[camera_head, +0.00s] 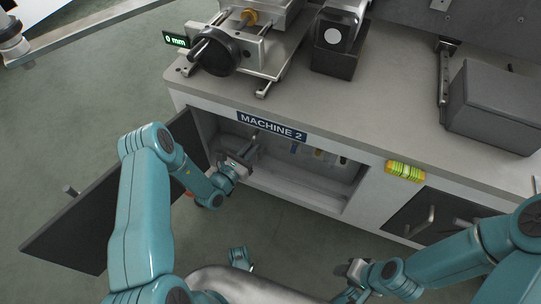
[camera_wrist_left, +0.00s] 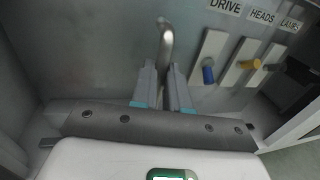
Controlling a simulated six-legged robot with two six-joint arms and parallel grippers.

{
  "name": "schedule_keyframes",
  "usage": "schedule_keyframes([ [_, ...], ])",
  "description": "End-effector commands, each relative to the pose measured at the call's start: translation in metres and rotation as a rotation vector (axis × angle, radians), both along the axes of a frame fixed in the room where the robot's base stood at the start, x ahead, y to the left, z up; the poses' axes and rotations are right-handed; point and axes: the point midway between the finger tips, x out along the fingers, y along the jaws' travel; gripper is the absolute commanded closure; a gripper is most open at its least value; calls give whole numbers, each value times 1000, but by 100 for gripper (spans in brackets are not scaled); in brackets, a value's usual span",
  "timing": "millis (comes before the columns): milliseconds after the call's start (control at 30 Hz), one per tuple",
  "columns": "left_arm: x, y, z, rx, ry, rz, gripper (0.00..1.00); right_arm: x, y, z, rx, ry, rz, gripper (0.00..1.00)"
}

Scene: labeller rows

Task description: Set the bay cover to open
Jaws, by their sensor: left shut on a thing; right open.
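The dark bay cover (camera_head: 95,215) stands swung out to the left of the machine's cabinet, with a small handle (camera_head: 70,190) on its face. The bay (camera_head: 300,175) behind it is open to view. My left gripper (camera_head: 243,160) reaches into the left part of the bay. In the left wrist view, my left gripper (camera_wrist_left: 164,88) is shut on a curved metal handle (camera_wrist_left: 166,38) in front of the grey back wall. My right gripper (camera_head: 357,270) is open, low in front of the cabinet and apart from it.
Beside the handle are switches labelled DRIVE (camera_wrist_left: 208,72), HEADS (camera_wrist_left: 250,64) and LAMPS (camera_wrist_left: 276,65). A second dark door (camera_head: 405,215) with a handle is on the right. A MACHINE 2 sign (camera_head: 271,126) is above the bay. A grey box (camera_head: 495,105) stands on top.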

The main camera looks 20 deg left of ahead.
Motion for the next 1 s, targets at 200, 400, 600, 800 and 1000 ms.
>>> schedule_keyframes([
  [200,1,55,-3,1,2,4,100,2,-2,-11,-2,-3,-8,57],
  [400,2,84,-3,0,4,2,100,3,-3,-16,-2,-6,-13,57],
  [600,2,94,-2,-1,3,0,100,4,-4,-17,-3,-7,-15,57],
  [800,2,94,-1,-2,4,0,100,4,-4,-17,-3,-8,-16,57],
  [1000,2,94,-1,-2,4,0,63,4,-4,-17,-3,-8,-15,57],
])
